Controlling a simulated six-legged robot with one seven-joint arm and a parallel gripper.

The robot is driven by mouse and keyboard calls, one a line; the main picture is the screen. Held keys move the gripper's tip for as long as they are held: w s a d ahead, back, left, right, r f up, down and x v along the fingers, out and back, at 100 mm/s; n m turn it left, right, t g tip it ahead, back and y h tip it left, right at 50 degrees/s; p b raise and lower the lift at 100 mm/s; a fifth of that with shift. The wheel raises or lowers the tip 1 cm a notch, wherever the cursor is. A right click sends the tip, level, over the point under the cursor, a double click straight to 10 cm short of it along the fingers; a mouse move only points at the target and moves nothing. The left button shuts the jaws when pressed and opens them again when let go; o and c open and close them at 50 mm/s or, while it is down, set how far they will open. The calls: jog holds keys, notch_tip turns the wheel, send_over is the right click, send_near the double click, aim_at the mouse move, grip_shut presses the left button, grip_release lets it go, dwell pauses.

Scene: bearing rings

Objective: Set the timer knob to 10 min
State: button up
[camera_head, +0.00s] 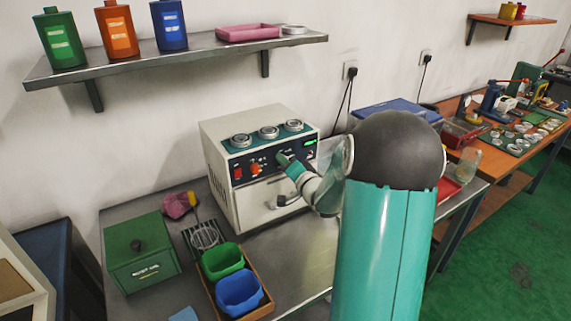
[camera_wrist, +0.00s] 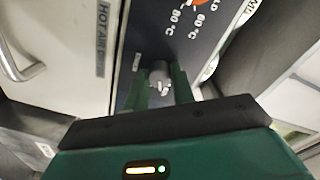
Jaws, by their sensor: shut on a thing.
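The white hot-air unit (camera_head: 222,165) stands on the metal bench, with a dark control panel (camera_head: 268,170) on its front. The panel has a red switch (camera_head: 238,173), an orange knob (camera_head: 255,168) and a lit green display (camera_head: 310,142). My gripper (camera_head: 284,160) reaches the panel right of the orange knob and hides what it holds there. In the wrist view, my gripper's two green fingers (camera_wrist: 159,88) are shut on a small grey knob (camera_wrist: 160,72). Temperature marks (camera_wrist: 190,22) and part of the orange knob (camera_wrist: 208,70) show beside it. The grey knob's scale and setting cannot be read.
The unit's door handle (camera_head: 287,201) is below the panel; it also shows in the wrist view (camera_wrist: 18,68). Green (camera_head: 222,260) and blue (camera_head: 239,292) bins and a green box (camera_head: 142,254) stand to the left. A shelf (camera_head: 180,57) with bottles hangs above.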

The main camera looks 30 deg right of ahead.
jog(key=m, duration=0.5)
jog(key=shift+m, duration=0.4)
dwell(0.3)
jog(key=o, duration=1)
jog(key=shift+s, duration=0.1)
jog(key=s, duration=1.3)
jog(key=shift+s+a+r, duration=0.25)
jog(key=shift+s+a, duration=0.05)
jog(key=shift+a, duration=0.05)
